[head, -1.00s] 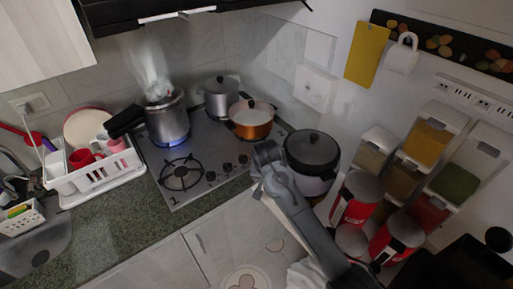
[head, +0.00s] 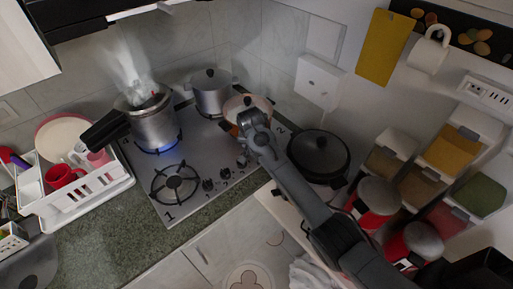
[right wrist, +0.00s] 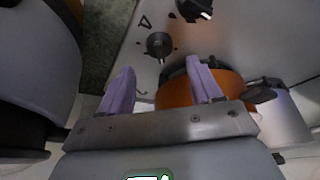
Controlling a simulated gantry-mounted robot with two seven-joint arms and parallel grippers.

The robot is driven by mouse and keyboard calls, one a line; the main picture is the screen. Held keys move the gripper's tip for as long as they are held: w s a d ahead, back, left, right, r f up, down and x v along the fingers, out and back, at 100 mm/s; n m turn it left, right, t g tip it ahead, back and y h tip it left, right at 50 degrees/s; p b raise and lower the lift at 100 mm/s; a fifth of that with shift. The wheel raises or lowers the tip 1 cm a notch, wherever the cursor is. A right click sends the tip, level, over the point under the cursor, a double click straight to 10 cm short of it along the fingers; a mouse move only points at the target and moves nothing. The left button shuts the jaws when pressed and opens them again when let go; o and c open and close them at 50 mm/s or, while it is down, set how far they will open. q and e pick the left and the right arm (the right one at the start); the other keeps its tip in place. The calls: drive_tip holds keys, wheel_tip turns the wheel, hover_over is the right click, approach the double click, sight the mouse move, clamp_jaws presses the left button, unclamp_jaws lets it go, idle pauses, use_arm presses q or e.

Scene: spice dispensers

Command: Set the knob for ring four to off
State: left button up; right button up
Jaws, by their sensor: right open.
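The stove (head: 190,205) has a row of black knobs (head: 225,173) along its front, and I cannot read which one is for ring four. A blue flame burns under the steaming silver pot (head: 152,125). In the right wrist view one black knob (right wrist: 159,45) lies ahead of the fingers, apart from them, and another knob (right wrist: 193,8) is at the top edge. My right gripper (head: 252,118) is over the stove's right end, in front of the orange pot (head: 232,108). In the wrist view its purple fingers (right wrist: 160,88) are open and empty. My left gripper is not in view.
A dark lidded pot (head: 318,155) stands right of the stove, close to my right arm. A silver pot (head: 210,92) is at the back. A white dish rack (head: 85,200) is at left, and spice dispensers (head: 450,150) are at right. The front counter (head: 110,240) is clear.

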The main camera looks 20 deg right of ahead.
drive_tip(key=shift+x, duration=2.65)
drive_tip(key=c, duration=1)
drive_tip(key=shift+d+r+n+y+p, duration=0.15)
drive_tip(key=shift+n+y+p, duration=0.15)
drive_tip(key=shift+n+p, duration=0.7)
drive_tip(key=shift+n+y+p, duration=0.3)
drive_tip(key=shift+n+p, duration=0.15)
drive_tip(key=shift+n, duration=0.35)
drive_tip(key=shift+n+y+p, duration=0.4)
drive_tip(key=shift+n+y, duration=0.1)
drive_tip(key=shift+n, duration=0.7)
drive_tip(key=shift+d+n+y, duration=0.1)
drive_tip(key=shift+n+y, duration=0.4)
drive_tip(key=shift+n, duration=0.8)
drive_tip(key=shift+f, duration=0.2)
